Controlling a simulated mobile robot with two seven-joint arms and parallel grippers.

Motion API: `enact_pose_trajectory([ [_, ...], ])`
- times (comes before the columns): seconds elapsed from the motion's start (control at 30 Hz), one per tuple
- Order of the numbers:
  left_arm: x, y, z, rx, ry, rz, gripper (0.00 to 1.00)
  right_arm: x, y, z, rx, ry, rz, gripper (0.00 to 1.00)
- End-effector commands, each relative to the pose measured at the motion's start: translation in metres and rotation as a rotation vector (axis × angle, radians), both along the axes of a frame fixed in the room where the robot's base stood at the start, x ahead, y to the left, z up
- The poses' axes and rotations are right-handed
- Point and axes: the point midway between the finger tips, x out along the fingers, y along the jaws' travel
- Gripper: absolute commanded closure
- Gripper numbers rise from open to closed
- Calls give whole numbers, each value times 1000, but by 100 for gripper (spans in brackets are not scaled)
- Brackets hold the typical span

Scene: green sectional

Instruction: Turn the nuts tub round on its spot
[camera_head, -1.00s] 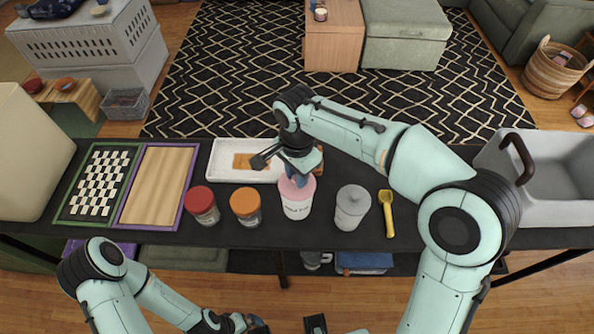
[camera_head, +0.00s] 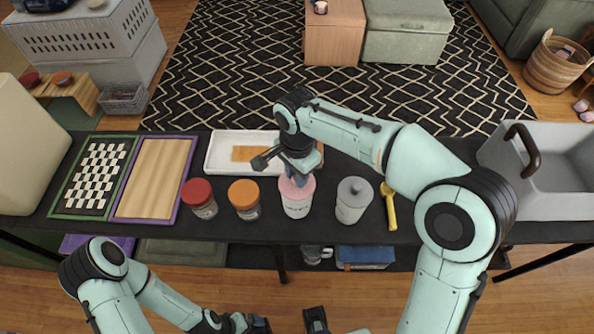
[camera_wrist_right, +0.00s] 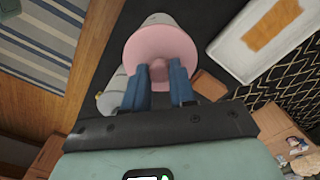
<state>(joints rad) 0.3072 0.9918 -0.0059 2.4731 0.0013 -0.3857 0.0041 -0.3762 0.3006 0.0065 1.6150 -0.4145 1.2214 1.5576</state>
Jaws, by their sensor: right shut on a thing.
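The nuts tub (camera_head: 297,206) is a white tub with dark lettering and a pink lid, standing upright on the dark table in the head view. My right gripper (camera_head: 297,178) is over it from above. In the right wrist view the gripper's blue fingers (camera_wrist_right: 159,80) are shut on the knob of the pink lid (camera_wrist_right: 160,48). My left gripper (camera_head: 240,322) is low at the bottom edge of the head view, in front of the table and away from the tub; its jaws are too small and cut off to read.
A red-lidded jar (camera_head: 200,198) and an orange-lidded jar (camera_head: 244,199) stand left of the tub. A grey canister (camera_head: 352,200) stands close on its right, then a yellow scoop (camera_head: 389,207). A white tray (camera_head: 222,153) lies behind. Two boards and a grey basin (camera_head: 550,170) flank these.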

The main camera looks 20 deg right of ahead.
Motion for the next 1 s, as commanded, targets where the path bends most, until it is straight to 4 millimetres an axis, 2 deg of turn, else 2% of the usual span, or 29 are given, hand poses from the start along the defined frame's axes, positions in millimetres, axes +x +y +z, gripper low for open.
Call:
enact_pose_trajectory([
  [0.7,-6,0,-20,0,8,0,0,0,0,-29,0,-1,0,100],
  [1.0,-7,0,-22,1,8,0,0,0,0,-33,0,-1,0,100],
])
